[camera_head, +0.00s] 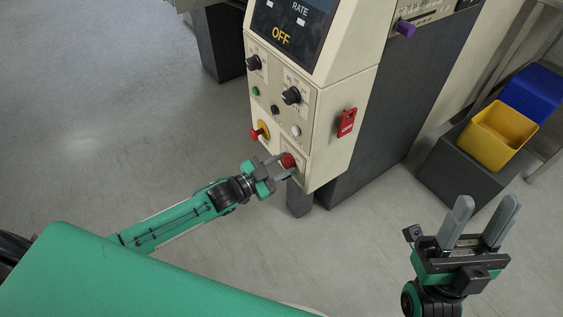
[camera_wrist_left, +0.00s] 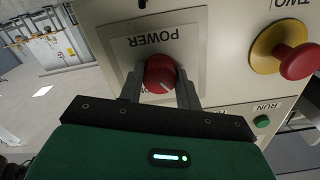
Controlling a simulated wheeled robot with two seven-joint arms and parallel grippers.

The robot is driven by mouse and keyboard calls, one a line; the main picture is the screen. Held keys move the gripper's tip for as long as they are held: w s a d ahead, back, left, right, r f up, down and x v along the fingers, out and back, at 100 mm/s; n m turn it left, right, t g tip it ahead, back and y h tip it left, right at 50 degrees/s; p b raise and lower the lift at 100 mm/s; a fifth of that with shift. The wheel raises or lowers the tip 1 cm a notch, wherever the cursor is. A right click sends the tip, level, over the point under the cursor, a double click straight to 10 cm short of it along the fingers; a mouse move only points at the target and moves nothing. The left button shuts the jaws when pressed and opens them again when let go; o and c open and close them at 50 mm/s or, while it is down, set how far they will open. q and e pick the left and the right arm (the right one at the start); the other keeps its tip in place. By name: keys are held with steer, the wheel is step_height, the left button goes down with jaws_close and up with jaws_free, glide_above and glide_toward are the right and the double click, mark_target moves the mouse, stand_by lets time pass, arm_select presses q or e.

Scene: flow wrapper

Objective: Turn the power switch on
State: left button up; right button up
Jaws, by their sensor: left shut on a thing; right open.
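The power switch is a round red knob (camera_wrist_left: 160,74) with a pale mark on its face, on a plate lettered POWER, which looks upside down in the left wrist view. In the head view the knob (camera_head: 288,160) is low on the front of the cream control cabinet (camera_head: 345,95). My left gripper (camera_wrist_left: 160,88) has one finger on each side of the knob and is shut on it; in the head view it also shows at the panel (camera_head: 282,166). The display at the top reads OFF. My right gripper (camera_head: 480,222) is open and empty, away from the cabinet at the lower right.
A red and yellow emergency button (camera_head: 261,131) sits close above my left gripper. Black knobs (camera_head: 291,96) and small buttons are higher up. A red lockout switch (camera_head: 346,122) is on the cabinet's side. Yellow (camera_head: 497,137) and blue (camera_head: 533,92) bins stand at the right.

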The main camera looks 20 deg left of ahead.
arm_select(q)
steer(key=m+p, duration=0.2)
steer(key=m, duration=0.1)
steer(key=shift+r+m, duration=0.1)
steer(key=shift+m, duration=0.2)
steer(key=m+p, duration=0.1)
steer(key=m, duration=0.3)
steer(key=shift+m, duration=0.3)
steer(key=shift+m+p, duration=0.35)
steer(key=shift+m, duration=3.55)
arm_select(e)
steer(key=w+a+f+g+h, duration=0.1)
steer(key=w+a+f+g, duration=0.1)
steer(key=f+g, duration=0.3)
steer(key=w+a+f+g+h, duration=0.1)
steer(key=w+a+f+g, duration=0.2)
steer(key=f, duration=0.5)
steer(key=shift+w+a+m+g, duration=0.25)
steer(key=shift+w+g, duration=0.35)
steer(key=shift+g, duration=0.8)
steer(key=shift+w+d+r, duration=0.1)
